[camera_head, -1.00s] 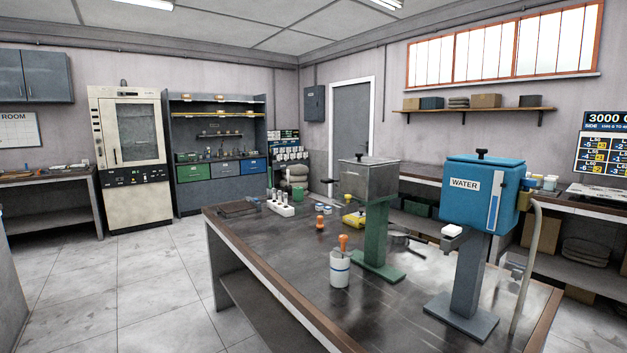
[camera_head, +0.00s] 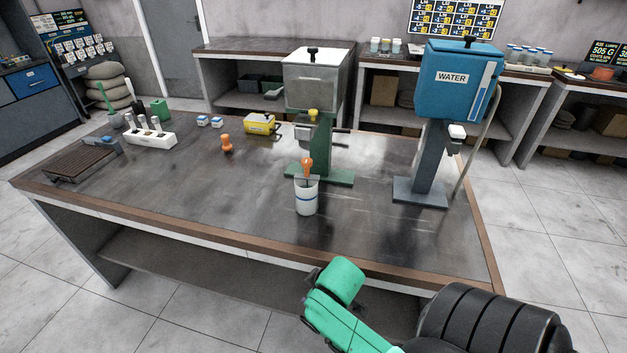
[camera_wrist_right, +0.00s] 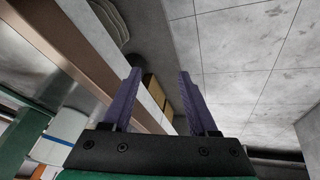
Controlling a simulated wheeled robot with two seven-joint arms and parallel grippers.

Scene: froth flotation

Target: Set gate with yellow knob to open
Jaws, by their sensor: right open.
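The yellow knob (camera_head: 313,114) sits at the gate (camera_head: 309,130) under the grey metal hopper (camera_head: 312,82), on the green stand (camera_head: 322,150). The exact gate position is too small to tell. My right arm comes in from the bottom of the head view, in front of the table; its gripper fingers do not show clearly there. In the right wrist view my right gripper (camera_wrist_right: 159,85) is open with nothing between its purple fingers. It is well apart from the knob. My left gripper is out of view.
A white cup (camera_head: 307,198) with an orange-handled tool stands just in front of the green stand. The blue water tank (camera_head: 459,85) on its grey post stands to the right. The table's front left top (camera_head: 180,195) is clear.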

